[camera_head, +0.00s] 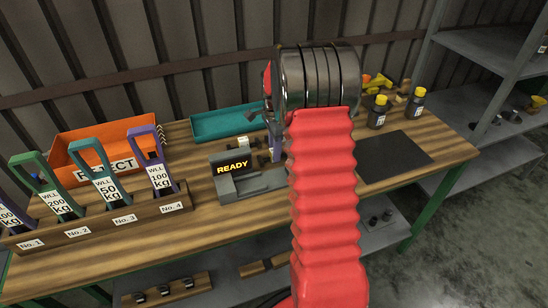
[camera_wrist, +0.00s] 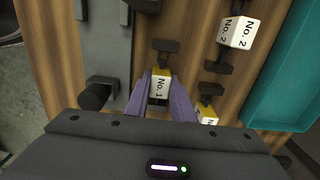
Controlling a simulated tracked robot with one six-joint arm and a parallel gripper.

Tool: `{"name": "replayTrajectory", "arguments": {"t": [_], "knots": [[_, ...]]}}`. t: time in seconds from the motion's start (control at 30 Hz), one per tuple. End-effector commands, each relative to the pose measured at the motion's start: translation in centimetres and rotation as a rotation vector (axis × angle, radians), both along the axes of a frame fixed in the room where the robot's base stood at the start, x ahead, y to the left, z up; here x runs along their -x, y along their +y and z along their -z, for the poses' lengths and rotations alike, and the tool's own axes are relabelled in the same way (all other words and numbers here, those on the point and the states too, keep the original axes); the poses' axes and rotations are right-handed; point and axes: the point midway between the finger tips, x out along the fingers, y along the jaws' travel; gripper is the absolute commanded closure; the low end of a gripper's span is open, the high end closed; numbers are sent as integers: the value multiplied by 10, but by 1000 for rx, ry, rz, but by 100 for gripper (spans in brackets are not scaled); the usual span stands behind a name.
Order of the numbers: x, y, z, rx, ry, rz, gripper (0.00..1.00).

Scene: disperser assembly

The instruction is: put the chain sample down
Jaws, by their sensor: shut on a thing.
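My gripper (camera_wrist: 161,84) shows in the wrist view with its two purple fingers shut on a chain sample (camera_wrist: 160,88). This sample has a white tag reading "No. 1", a yellow edge and a dark end piece. It is over or on the wooden table; I cannot tell whether it touches. A sample tagged "No. 2" (camera_wrist: 236,32) lies up and right of it, and another yellow-and-white tagged one (camera_wrist: 207,115) is close to the right finger. In the head view my arm hides most of the gripper and the held sample.
The grey machine with a "READY" display (camera_head: 234,166) stands beside my arm. A teal tray (camera_head: 205,128) is behind it, an orange "REJECT" bin (camera_head: 72,171) at left. A rack (camera_head: 100,221) with several tagged handles lines the front left. A dark mat (camera_head: 395,156) and bottles are right.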

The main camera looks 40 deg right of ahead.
Motion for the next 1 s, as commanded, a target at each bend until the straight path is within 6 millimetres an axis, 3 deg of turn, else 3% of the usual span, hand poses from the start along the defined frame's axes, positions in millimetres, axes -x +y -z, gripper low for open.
{"name": "replayTrajectory", "arguments": {"t": [0.57, 1.0], "knots": [[0, 0, -7, 1, -2, 0, 100], [-1, 0, -75, 2, -3, 0, 100]]}}
